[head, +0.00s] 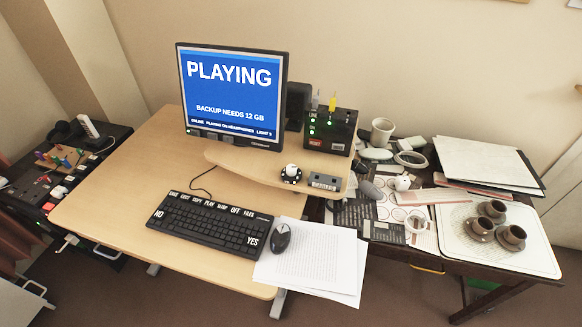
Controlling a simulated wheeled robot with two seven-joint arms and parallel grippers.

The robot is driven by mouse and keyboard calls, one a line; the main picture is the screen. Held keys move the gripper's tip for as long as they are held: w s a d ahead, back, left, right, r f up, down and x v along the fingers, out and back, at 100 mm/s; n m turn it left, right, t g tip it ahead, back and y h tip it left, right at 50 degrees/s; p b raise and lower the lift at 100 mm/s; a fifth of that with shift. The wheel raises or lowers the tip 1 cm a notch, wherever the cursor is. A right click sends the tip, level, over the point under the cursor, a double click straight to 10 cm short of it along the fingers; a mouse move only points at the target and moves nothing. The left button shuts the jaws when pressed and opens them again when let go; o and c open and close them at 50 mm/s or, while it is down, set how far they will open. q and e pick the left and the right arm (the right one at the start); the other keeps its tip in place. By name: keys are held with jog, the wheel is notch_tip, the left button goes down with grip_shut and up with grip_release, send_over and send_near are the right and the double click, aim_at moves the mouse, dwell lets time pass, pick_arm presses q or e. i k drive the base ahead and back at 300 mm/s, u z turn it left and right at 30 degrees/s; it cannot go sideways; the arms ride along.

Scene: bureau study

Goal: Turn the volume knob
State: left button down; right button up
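A round white-topped knob (291,172) on a black base with light marks stands on the raised wooden shelf (240,160), at its front edge; it looks like the volume knob. Any writing on it is too small to read. The monitor (232,96) behind it shows "PLAYING", "BACKUP NEEDS 12 GB" and a small status line that seems to mention headphones. Neither of my grippers is in view, and nothing touches the knob.
A small grey box (325,182) sits right of the knob, and a black box with green lights (330,130) stands behind. The keyboard (213,224), mouse (282,236) and papers (315,262) lie in front. Cups (480,228) stand on a white tray (535,250) at right. The desk's left side is clear.

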aim_at(291, 169)
jog(key=z, duration=0.75)
jog(key=k, duration=0.6)
jog(key=z, duration=0.55)
